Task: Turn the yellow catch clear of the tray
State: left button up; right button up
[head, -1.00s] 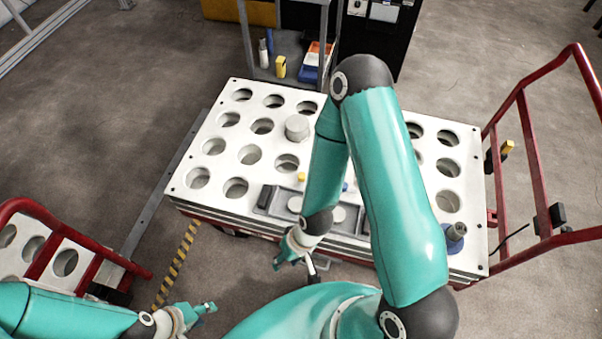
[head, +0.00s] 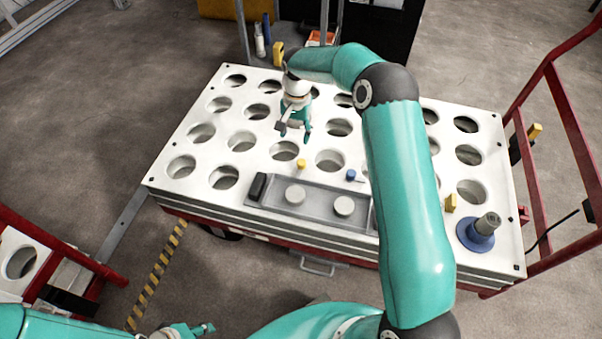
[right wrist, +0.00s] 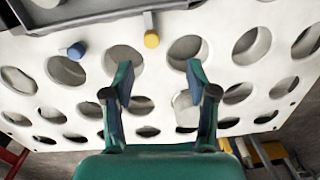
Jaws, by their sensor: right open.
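The yellow catch (head: 301,163) is a small yellow knob on the white holed plate, at the far edge of the grey tray (head: 318,203). In the right wrist view the knob (right wrist: 152,39) has a short grey bar running from it to the edge of the tray (right wrist: 95,17). My right gripper (head: 295,133) points down above the plate, beyond the catch and apart from it. In the right wrist view its open fingers (right wrist: 159,68) have nothing gripped between them. My left gripper (head: 203,329) is at the bottom edge, far from the catch; its jaws are too small to read.
A blue knob (head: 351,174) with a bar stands right of the catch. A blue-based post (head: 482,232) stands at the plate's right. Red rails (head: 572,120) rise beyond. My right arm hides part of the plate.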

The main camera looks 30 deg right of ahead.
aim_at(302, 161)
pick_arm(q)
notch_tip(302, 161, down, 5)
jog(key=b, duration=0.3)
jog(key=shift+r+b, duration=0.2)
jog(key=shift+b, duration=0.1)
pick_arm(e)
jog(key=shift+m+h, duration=0.3)
jog(key=shift+m, duration=0.3)
jog(key=d+f, duration=0.1)
jog(key=f, duration=0.9)
jog(key=d+f, duration=0.1)
jog(key=f, duration=0.4)
jog(key=shift+w+d, duration=0.1)
jog(key=shift+d, duration=0.2)
jog(key=shift+c, duration=0.4)
jog(key=shift+f, duration=0.1)
grip_shut()
